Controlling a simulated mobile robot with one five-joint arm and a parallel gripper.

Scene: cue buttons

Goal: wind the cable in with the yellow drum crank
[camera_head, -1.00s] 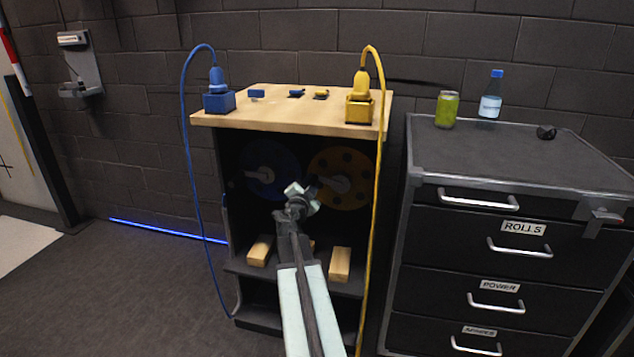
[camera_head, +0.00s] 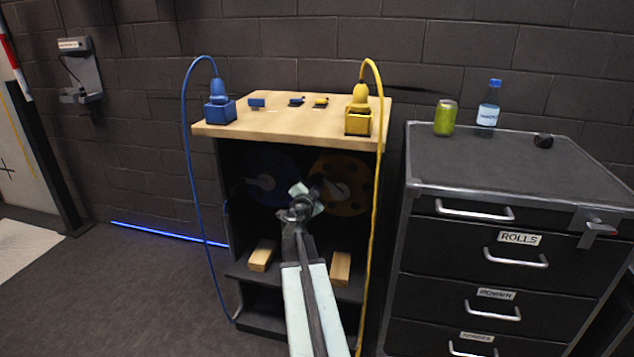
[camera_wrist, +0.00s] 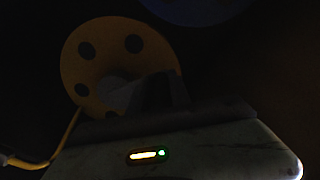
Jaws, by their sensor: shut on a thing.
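The yellow drum (camera_head: 356,186), a disc with round holes, sits inside the dark cabinet on the right. Its grey crank (camera_head: 338,191) sticks out near the middle. My gripper (camera_head: 322,185) reaches into the cabinet and is shut on the crank. The exact contact is small and dark. In the wrist view, the drum (camera_wrist: 90,67) shows at upper left, with the pale crank (camera_wrist: 115,94) against my dark jaws (camera_wrist: 160,93). The yellow cable (camera_head: 377,200) rises from the yellow plug (camera_head: 361,92), arches over and hangs down the cabinet's right side.
A blue drum (camera_head: 270,170) sits left of the yellow one. A blue plug (camera_head: 217,88) and small switches are on the wooden top (camera_head: 285,120). Wooden blocks (camera_head: 262,255) lie on the shelf below. A drawer cabinet (camera_head: 440,235) bearing a can and bottle stands close on the right.

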